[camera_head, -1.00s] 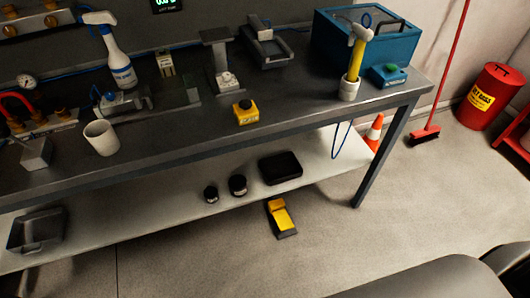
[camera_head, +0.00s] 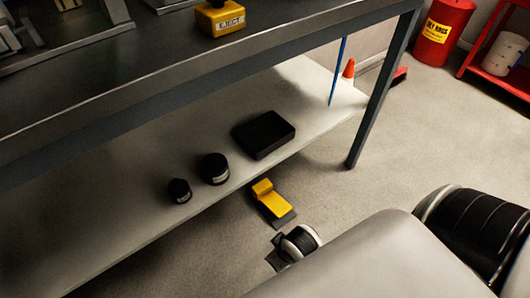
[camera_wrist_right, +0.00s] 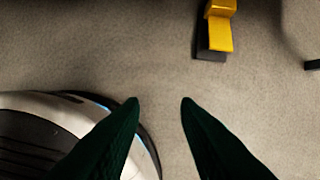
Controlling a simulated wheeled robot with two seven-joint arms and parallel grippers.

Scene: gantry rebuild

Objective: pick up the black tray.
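The black tray (camera_head: 264,135) is a shallow dark rectangular tray. It lies on the pale lower shelf (camera_head: 310,90) under the workbench, near the shelf's front edge, and nothing touches it. In the right wrist view, the two dark fingers of my right gripper (camera_wrist_right: 160,103) are apart with only floor showing between them. The gripper is open and empty. In the head view my right arm comes in from the lower right, and its end is below the shelf edge, in front of the tray. I do not see the tray in the wrist view. My left gripper is in neither view.
Two small black jars (camera_head: 215,168) stand left of the tray. A yellow and black foot pedal (camera_head: 270,202) lies on the floor before the shelf; it also shows in the wrist view (camera_wrist_right: 220,32). The bench leg (camera_head: 382,95) stands right of the tray. The bench top overhangs the shelf.

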